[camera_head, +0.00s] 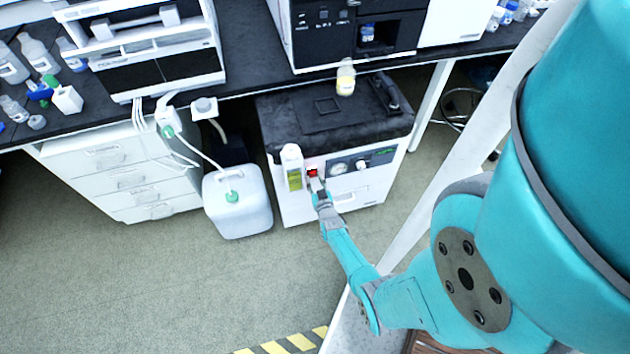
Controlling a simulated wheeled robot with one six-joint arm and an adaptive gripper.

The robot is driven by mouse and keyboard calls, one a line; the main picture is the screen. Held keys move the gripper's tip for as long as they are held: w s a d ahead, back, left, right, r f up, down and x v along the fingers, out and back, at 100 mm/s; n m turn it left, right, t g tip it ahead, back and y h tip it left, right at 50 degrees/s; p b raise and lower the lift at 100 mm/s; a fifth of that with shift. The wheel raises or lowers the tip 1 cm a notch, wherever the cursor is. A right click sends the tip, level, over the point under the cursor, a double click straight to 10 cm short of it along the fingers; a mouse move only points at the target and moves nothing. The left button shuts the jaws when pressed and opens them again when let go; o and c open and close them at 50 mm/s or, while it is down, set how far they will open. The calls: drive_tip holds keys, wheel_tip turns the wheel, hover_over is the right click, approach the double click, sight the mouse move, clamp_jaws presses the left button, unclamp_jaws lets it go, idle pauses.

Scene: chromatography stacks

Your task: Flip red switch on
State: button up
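The red switch (312,172) is a small red square on the front of a white unit with a black top (290,208), under the bench. I cannot tell whether the fingertips touch the switch. The fingers are small here and look close together, but whether they are open or shut is unclear. The switch's on or off position cannot be made out.
A white jerrycan (237,205) with a tube stands left of the unit. A yellow-filled bottle (346,78) stands at the unit's back edge. White drawers (120,180) are at left. A white slanted post (470,150) is at right. The floor in front is clear.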

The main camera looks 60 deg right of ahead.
drive_tip(key=v, duration=1.2)
drive_tip(key=shift+a, duration=0.1)
idle(0.4)
drive_tip(key=s+a+r+n+t+y, duration=0.25)
drive_tip(key=a+r, duration=0.35)
drive_tip(key=a, duration=0.4)
drive_tip(key=s+a+r+n+t+y, duration=0.1)
drive_tip(key=s+a+r+n+y, duration=0.25)
drive_tip(key=a, duration=0.75)
drive_tip(key=s+a+r+n+y, duration=0.1)
drive_tip(key=s+a+r+y, duration=0.1)
drive_tip(key=r, duration=0.6)
drive_tip(key=s+a+r+n+y, duration=0.1)
drive_tip(key=s+a+r, duration=0.3)
drive_tip(key=r, duration=0.5)
drive_tip(key=s+a+r+n+y, duration=0.2)
drive_tip(key=s+a+r+y, duration=0.1)
drive_tip(key=r, duration=0.6)
drive_tip(key=shift+s+a+t+y, duration=0.35)
drive_tip(key=shift+s+a, duration=0.1)
drive_tip(key=shift+a, duration=0.3)
